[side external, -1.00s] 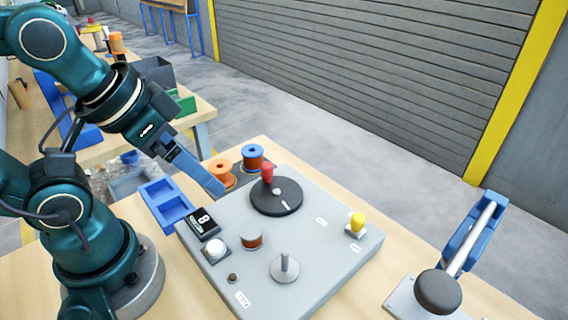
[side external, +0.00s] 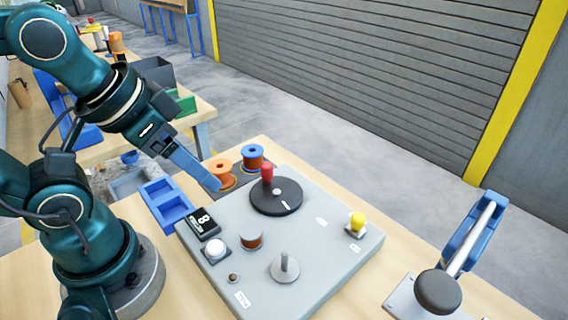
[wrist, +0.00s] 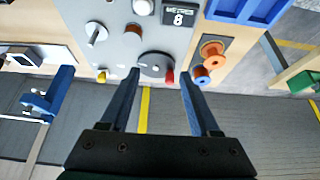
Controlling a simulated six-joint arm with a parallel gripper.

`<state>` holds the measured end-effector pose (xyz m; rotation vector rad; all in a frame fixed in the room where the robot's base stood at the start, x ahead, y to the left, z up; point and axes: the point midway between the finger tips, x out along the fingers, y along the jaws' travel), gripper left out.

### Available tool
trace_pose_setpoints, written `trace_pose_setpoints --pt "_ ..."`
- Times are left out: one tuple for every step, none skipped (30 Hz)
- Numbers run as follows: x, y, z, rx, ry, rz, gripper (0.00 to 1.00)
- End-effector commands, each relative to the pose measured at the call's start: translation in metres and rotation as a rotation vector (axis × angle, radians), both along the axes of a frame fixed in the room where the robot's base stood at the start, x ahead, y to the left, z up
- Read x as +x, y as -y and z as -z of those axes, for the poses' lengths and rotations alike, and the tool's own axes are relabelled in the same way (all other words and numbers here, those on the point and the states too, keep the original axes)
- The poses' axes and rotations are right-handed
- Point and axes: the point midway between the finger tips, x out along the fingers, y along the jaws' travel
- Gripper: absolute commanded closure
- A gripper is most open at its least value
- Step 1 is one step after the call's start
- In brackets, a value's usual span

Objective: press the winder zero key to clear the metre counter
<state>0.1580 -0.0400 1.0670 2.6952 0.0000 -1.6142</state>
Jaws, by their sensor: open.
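The metre counter (side external: 204,224) is a small black display on the grey winder panel. It reads 8 under the word METRES in the wrist view (wrist: 179,16). My gripper (side external: 216,186) is open and empty, above the panel's far left edge and apart from the button. In the wrist view its two fingers (wrist: 160,72) spread on either side of the dark disc.
The panel also carries a dark disc (side external: 276,197) with a red handle, a copper-coloured spool (side external: 251,240), a metal post (side external: 285,268) and a yellow knob (side external: 357,222). A blue tray (side external: 165,205) and orange (side external: 220,172) and blue (side external: 252,157) spools stand beside it. A lever tool (side external: 455,255) is at right.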

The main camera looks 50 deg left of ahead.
Motion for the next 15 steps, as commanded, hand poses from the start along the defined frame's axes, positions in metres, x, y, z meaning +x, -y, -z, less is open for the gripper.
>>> trace_pose_setpoints --pt "0.0 0.0 0.0 0.0 0.0 0.0 0.6" --pt "0.0 0.0 0.0 0.0 0.0 0.0 0.72" --pt "0.0 0.0 0.0 0.0 0.0 0.0 0.87" --pt "0.0 0.0 0.0 0.0 0.0 0.0 0.99" --pt "0.0 0.0 0.0 0.0 0.0 0.0 1.0" --pt "0.0 0.0 0.0 0.0 0.0 0.0 1.0" --pt "0.0 0.0 0.0 0.0 0.0 0.0 1.0" --pt "0.0 0.0 0.0 0.0 0.0 0.0 1.0" --pt "0.0 0.0 0.0 0.0 0.0 0.0 1.0" --pt "0.0 0.0 0.0 0.0 0.0 0.0 1.0" --pt "0.0 0.0 0.0 0.0 0.0 0.0 1.0" --pt "0.0 0.0 0.0 0.0 0.0 0.0 1.0" --pt "0.0 0.0 0.0 0.0 0.0 0.0 1.0" --pt "0.0 0.0 0.0 0.0 0.0 0.0 1.0" --pt "0.0 0.0 0.0 0.0 0.0 0.0 1.0"
